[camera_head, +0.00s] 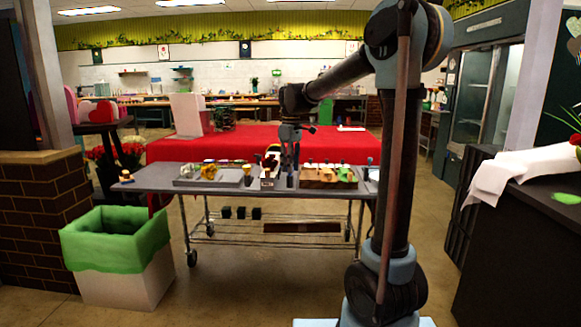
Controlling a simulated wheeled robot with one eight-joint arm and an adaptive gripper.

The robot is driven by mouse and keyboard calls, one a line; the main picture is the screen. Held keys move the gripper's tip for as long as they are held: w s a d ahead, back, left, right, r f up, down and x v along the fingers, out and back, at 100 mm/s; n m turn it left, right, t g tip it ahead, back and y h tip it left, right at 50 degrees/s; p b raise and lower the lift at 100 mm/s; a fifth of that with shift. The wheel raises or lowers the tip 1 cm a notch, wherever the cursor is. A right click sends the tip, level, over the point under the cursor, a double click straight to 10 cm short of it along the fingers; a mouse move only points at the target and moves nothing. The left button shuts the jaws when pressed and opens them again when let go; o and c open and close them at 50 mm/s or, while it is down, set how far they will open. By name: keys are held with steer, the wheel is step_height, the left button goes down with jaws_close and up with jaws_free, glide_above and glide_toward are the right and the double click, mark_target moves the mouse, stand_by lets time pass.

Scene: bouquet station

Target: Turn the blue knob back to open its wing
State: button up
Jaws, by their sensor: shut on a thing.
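My gripper (290,174) hangs at the end of my arm, pointing down at the middle of the grey cart top (218,189). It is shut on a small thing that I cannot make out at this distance. Just left of it stands a narrow white holder (268,183) with dark, red and yellow parts on top. I cannot pick out the blue knob or its wing; they are too small to tell or hidden by my gripper.
A grey tray (185,182) with yellow items lies left on the cart, a brown block (318,182) with several small items right. A red-covered table (335,146) stands behind. A green-lined bin (122,275) stands front left, a dark counter (545,225) right.

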steer(key=m, duration=0.5)
steer(key=shift+d+m, duration=0.1)
steer(key=shift+m, duration=0.2)
steer(key=m, duration=0.4)
steer(key=shift+m, duration=0.4)
steer(key=shift+s, duration=0.1)
steer(key=o, duration=1.1)
steer(key=shift+r, duration=0.1)
steer(key=r, duration=1.1)
steer(key=shift+d+r, duration=0.2)
steer(key=shift+r, duration=0.1)
